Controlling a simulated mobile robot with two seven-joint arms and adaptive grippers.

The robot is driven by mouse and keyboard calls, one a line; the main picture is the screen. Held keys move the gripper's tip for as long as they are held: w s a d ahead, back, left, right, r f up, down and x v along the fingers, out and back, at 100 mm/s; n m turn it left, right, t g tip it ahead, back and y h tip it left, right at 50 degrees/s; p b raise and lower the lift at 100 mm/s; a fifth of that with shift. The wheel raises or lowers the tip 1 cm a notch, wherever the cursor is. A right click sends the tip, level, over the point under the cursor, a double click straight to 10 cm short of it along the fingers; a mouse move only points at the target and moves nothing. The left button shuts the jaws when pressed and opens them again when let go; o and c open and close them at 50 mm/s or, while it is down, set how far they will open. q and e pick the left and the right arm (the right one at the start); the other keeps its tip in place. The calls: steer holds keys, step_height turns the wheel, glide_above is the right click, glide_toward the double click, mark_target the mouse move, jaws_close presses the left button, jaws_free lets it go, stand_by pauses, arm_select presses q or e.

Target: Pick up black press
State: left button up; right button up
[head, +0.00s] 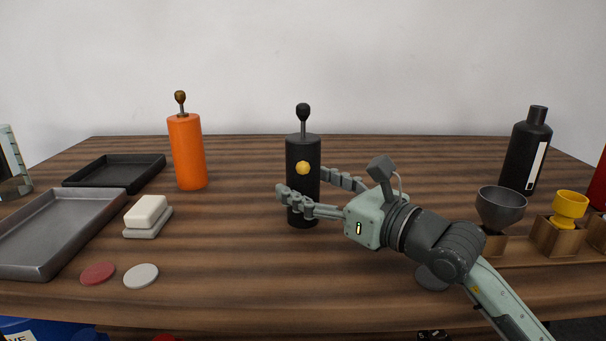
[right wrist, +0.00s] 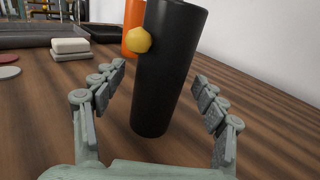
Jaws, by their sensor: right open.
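The black press (head: 303,150) is an upright dark cylinder with a thin rod and dark knob on top and a yellow round knob on its side. It stands on the wooden table in the head view. My right gripper (head: 305,188) reaches it from the right, with one finger in front of the press and the other behind it. In the right wrist view the press (right wrist: 168,75) stands between the two open fingers (right wrist: 160,100), with gaps on both sides. Its top is cut off there. My left gripper is not in view.
An orange press (head: 187,150) stands to the left. Trays (head: 60,262), a soap-like white block (head: 147,212) and flat discs (head: 141,276) lie at left. At right are a black bottle (head: 526,150), a grey cup (head: 501,207) and a yellow cup (head: 570,205).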

steer(key=shift+w+a+f, duration=0.1)
steer(key=shift+w+a, duration=0.4)
jaws_close()
stand_by(0.3)
